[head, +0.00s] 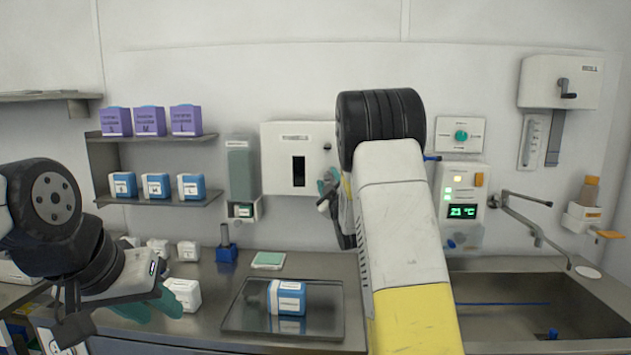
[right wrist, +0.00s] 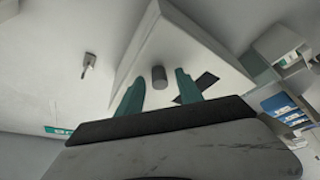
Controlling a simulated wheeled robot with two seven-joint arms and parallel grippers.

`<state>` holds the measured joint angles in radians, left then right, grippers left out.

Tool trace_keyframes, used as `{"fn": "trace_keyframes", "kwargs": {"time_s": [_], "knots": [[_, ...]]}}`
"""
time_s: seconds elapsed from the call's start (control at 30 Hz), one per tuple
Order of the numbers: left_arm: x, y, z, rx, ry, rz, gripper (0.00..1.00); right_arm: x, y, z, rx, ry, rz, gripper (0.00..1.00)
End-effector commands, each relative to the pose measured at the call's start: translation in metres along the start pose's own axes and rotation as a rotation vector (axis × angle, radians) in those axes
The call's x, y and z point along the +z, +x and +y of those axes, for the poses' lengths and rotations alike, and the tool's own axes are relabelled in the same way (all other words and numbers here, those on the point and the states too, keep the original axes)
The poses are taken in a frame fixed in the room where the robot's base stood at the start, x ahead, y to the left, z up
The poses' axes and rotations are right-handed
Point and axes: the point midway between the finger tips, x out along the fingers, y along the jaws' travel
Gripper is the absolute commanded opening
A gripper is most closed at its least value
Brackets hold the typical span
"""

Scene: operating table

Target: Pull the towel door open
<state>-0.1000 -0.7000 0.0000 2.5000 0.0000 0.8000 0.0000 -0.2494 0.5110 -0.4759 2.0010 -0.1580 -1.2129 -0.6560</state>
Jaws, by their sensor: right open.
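The towel door is the front of a white wall box (head: 273,165) with a dark upright slot and a small grey knob (head: 327,147) near its right edge. In the right wrist view the box (right wrist: 185,40) looks tilted, and its knob (right wrist: 159,77) appears between my open teal fingertips. My right gripper (head: 328,188) is in front of the box's lower right part in the head view, partly hidden by my own arm. I cannot tell whether a finger touches the knob. My left gripper (head: 155,305) is low over the counter, away from the box; its jaw opening is unclear.
A metal tray (head: 240,318) with a blue-and-white box (head: 287,298) lies on the counter below. A green dispenser (head: 241,172) hangs left of the wall box. Shelves with small boxes are further left. A control panel (head: 461,190) and a sink (head: 530,305) are on the right.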

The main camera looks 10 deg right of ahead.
Motion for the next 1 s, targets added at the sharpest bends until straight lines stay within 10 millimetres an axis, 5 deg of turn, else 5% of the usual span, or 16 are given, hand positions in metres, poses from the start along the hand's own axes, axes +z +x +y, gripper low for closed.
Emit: {"fn": "trace_keyframes", "kwargs": {"time_s": [0.3,0.53,1.0], "knots": [[0.0000,0.0000,0.0000,0.000,0.000,0.000,0.36,-0.0002,0.0033,0.0003,0.001,0.000,0.000,0.41],[0.0000,0.0000,0.0000,0.000,0.000,0.000,0.36,-0.0001,0.0031,0.0003,0.000,0.000,0.000,0.00],[0.0000,0.0000,0.0000,0.000,0.000,0.000,0.36,0.0000,0.0029,0.0001,0.000,0.000,0.000,0.00]]}}
